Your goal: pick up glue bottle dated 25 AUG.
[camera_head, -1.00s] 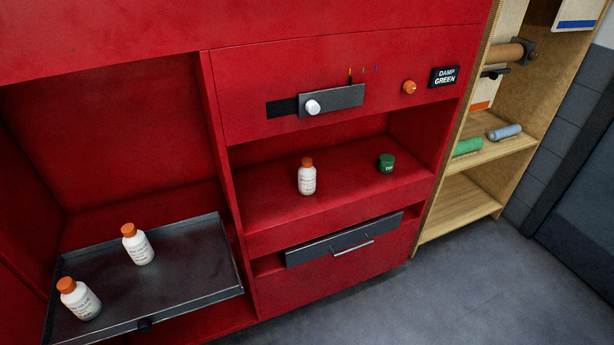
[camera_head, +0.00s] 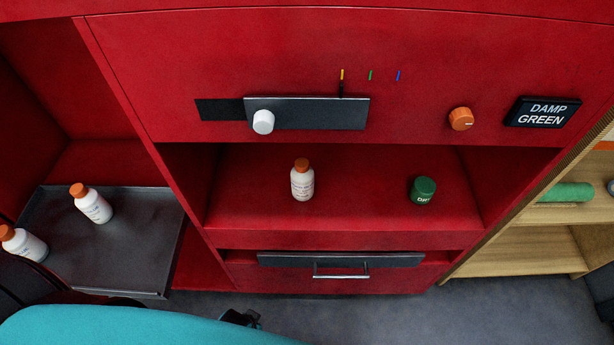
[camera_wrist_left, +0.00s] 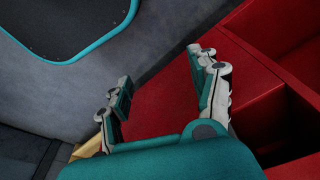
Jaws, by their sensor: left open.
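Three white bottles with orange caps show in the head view; their label dates are too small to read. One bottle (camera_head: 302,182) stands upright on the red middle shelf (camera_head: 250,212). A second bottle (camera_head: 94,206) and a third bottle (camera_head: 24,245) are on the dark tray (camera_head: 130,255) at the left, the third cut by the picture's edge. My left gripper (camera_wrist_left: 160,78) is open and empty in the left wrist view, with red cabinet surface beyond its fingers and no bottle near it. My right gripper is not in view.
A drawer handle (camera_head: 341,271) sticks out below.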

